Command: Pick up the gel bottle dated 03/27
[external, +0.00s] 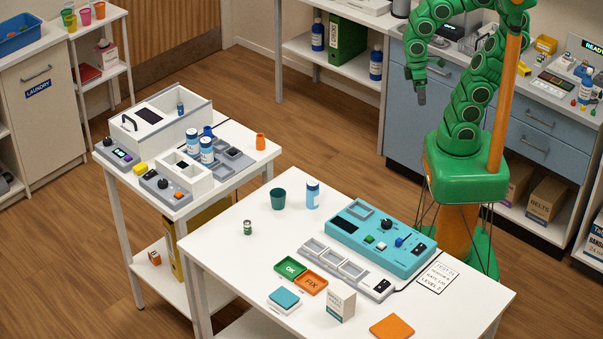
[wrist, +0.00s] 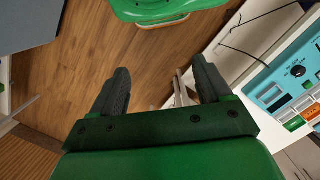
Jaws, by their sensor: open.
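Several bottles could be the gel bottle, but no date is readable in either view. A light-blue bottle (external: 312,196) stands upright on the front white table. Two blue-and-white bottles, one at the back (external: 192,141) and one in front (external: 207,151), stand at the white tray on the left side table. In the wrist view my gripper (wrist: 162,78) is open and empty above the floor.
The front table (external: 225,246) also holds a dark green cup (external: 278,199), a small jar (external: 248,228), a teal device (external: 380,240), OK and FIX trays and a small box (external: 341,304). Wooden floor (external: 300,125) lies open between the tables and the back counter.

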